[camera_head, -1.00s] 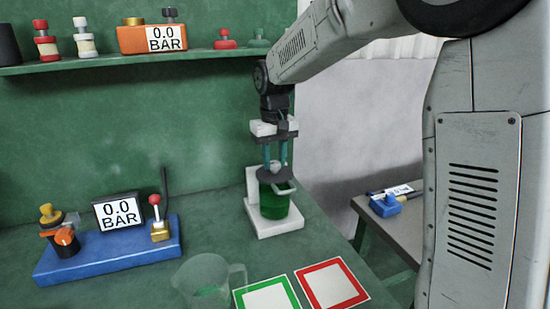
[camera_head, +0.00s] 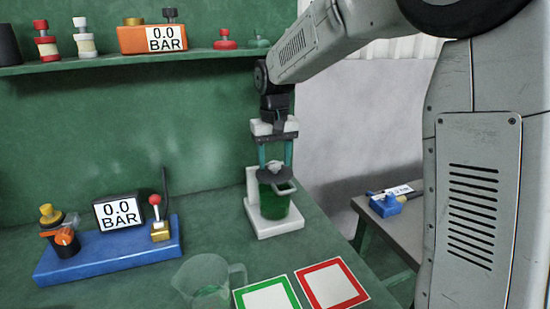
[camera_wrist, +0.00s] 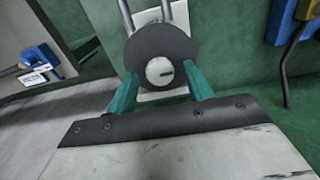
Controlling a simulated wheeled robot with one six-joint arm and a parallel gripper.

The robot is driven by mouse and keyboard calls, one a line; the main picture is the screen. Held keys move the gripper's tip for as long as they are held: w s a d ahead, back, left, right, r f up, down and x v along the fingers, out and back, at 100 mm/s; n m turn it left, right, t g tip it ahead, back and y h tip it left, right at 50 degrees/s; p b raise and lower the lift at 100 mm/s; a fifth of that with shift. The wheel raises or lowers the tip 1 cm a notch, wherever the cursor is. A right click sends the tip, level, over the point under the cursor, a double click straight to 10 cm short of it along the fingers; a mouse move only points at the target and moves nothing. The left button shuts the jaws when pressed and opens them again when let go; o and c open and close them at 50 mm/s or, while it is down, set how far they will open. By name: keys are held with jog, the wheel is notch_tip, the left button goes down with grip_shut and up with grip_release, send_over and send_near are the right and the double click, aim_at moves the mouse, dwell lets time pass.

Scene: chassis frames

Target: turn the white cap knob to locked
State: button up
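The white cap knob (camera_wrist: 160,71) is a round white button with a short dark mark pointing right in the wrist view. It sits in the middle of a dark round lid (camera_wrist: 143,46). In the head view the lid tops a green see-through vessel (camera_head: 274,206) on a white stand (camera_head: 288,224). My gripper (camera_wrist: 162,80) points down over the lid. Its two teal fingers stand either side of the knob, spread wide with clear gaps, and hold nothing. In the head view my gripper (camera_head: 275,162) hangs just above the lid.
A blue base (camera_head: 110,258) with a gauge and valves stands left. A clear jug (camera_head: 205,280), a green-framed card (camera_head: 266,296) and a red-framed card (camera_head: 333,284) lie in front. A shelf (camera_head: 110,63) runs behind. A side table (camera_head: 400,222) stands right.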

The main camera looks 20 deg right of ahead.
aim_at(275, 163)
notch_tip(275, 163, up, 8)
jog(key=shift+f, duration=0.1)
dwell(0.4)
dwell(0.4)
jog(key=s+d+f, duration=0.1)
jog(key=s+f, duration=0.1)
jog(key=s, duration=1.5)
jog(key=s+d+f+t, duration=0.1)
jog(key=s+d+f, duration=0.1)
jog(key=s, duration=1.5)
jog(key=shift+d+f, duration=0.2)
jog(key=shift+f, duration=0.65)
